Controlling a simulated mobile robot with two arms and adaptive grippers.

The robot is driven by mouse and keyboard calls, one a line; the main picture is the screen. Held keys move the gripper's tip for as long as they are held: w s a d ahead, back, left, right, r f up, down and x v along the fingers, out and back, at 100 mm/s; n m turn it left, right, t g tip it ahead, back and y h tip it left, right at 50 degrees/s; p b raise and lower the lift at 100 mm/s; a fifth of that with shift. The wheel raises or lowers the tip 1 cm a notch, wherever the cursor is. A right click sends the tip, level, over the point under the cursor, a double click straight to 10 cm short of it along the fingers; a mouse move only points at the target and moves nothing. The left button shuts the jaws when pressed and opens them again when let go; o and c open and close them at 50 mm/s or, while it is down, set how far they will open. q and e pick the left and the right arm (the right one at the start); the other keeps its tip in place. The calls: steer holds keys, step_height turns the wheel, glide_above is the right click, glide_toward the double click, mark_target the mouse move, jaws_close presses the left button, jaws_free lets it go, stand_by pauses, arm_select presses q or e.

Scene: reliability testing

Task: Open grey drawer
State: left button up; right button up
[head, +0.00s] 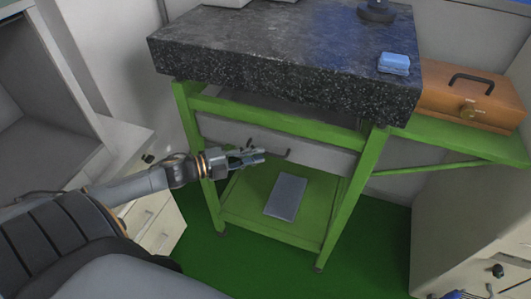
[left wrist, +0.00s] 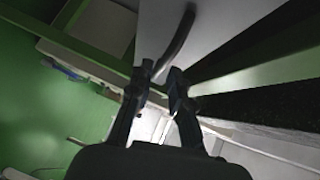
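The grey drawer (head: 325,156) sits under the dark speckled stone top, inside a green frame. Its dark handle (head: 286,152) shows near the middle of its front, just right of my left gripper. My left gripper (head: 262,155) is in front of the drawer, its fingers pointing right. In the left wrist view the curved dark handle (left wrist: 178,42) stands out from the pale drawer front (left wrist: 205,25). The fingertips (left wrist: 162,78) are apart, with the handle's lower end close to them. I cannot tell whether the handle lies between them or touches them. My right gripper is not in view.
The stone top (head: 270,45) overhangs the drawer, and green legs (head: 200,165) stand at either side. A grey panel (head: 286,196) lies on the lower green shelf (head: 243,205). An orange case (head: 460,92) and a blue object (head: 394,63) are at right.

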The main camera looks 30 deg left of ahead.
mark_target(265, 153)
arm_select(q)
steer(key=shift+x, duration=1.9)
jaws_close()
